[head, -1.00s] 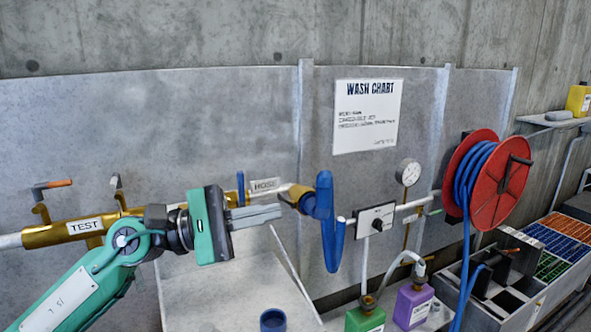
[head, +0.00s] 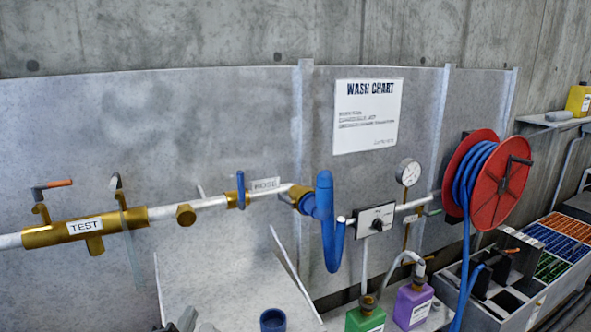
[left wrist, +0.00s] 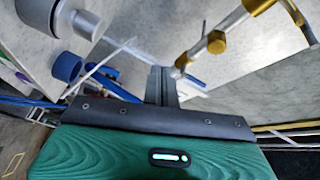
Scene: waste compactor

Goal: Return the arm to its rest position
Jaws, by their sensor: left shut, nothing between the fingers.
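My left gripper (left wrist: 160,84) is shut and empty in the left wrist view, its grey fingers together beyond the green housing. The rest of that arm is out of the head view. The brass pipe piece labelled TEST (head: 84,228) is clear of the gripper. My right gripper is not in view.
The pipe runs along the grey wall panel to a blue-handled valve (head: 324,195) and a gauge (head: 409,172). A red hose reel (head: 502,184), a green bottle (head: 365,318) and a purple bottle (head: 412,304) are at the right. A slanted pale panel (head: 225,275) lies below the pipe.

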